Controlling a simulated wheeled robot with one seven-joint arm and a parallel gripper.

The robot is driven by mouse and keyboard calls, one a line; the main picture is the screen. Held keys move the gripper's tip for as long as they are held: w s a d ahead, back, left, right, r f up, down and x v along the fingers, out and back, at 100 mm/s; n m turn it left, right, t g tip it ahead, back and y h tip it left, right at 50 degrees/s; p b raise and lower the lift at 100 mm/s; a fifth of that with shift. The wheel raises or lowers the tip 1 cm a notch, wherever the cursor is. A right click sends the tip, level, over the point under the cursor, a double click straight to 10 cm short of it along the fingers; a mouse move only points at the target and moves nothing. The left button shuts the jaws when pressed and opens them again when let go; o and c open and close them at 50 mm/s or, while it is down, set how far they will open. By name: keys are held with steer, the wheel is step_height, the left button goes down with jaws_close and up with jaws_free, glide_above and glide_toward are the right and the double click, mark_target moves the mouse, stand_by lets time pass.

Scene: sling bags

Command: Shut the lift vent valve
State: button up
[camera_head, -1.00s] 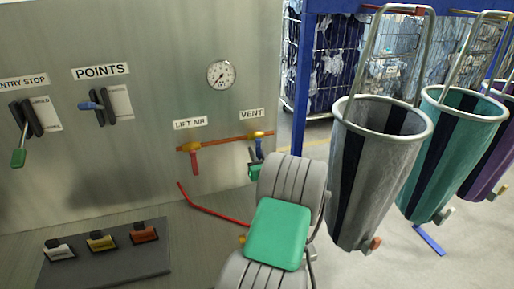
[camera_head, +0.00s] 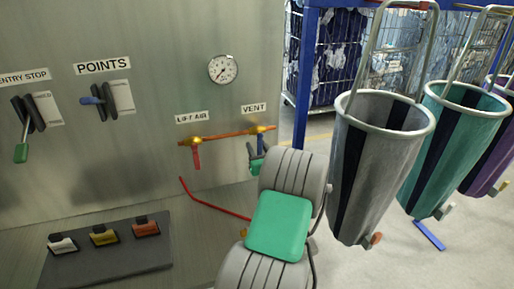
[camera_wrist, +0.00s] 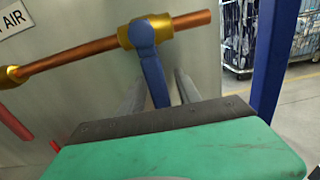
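The vent valve (camera_head: 259,130) is a brass body with a blue lever (camera_head: 260,144) at the right end of a copper pipe, under the VENT label (camera_head: 254,108). The lever hangs down, across the pipe. In the wrist view the blue lever (camera_wrist: 154,78) hangs from the brass body (camera_wrist: 158,24). My gripper (camera_wrist: 160,88) is open, with one grey finger on each side of the lever's lower part. A gap shows on both sides; the lever's lower end is hidden behind my gripper's body. In the head view my gripper (camera_head: 256,152) is partly hidden by my arm.
A LIFT AIR valve with a red lever (camera_head: 196,157) sits left on the same pipe (camera_head: 228,135). A gauge (camera_head: 223,69) is above. A red rod (camera_head: 215,206) runs below. Hanging bags (camera_head: 375,170) and a blue post (camera_head: 301,90) stand to the right.

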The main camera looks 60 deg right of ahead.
mark_target(260, 152)
steer(key=shift+s+a+f, duration=0.1)
steer(key=shift+s+a, duration=0.05)
steer(key=shift+s, duration=0.1)
steer(key=b+v, duration=0.2)
steer(key=v, duration=0.4)
steer(key=shift+s+a, duration=0.1)
steer(key=shift+s, duration=0.05)
steer(key=shift+s+a, duration=0.3)
steer(key=shift+s, duration=0.05)
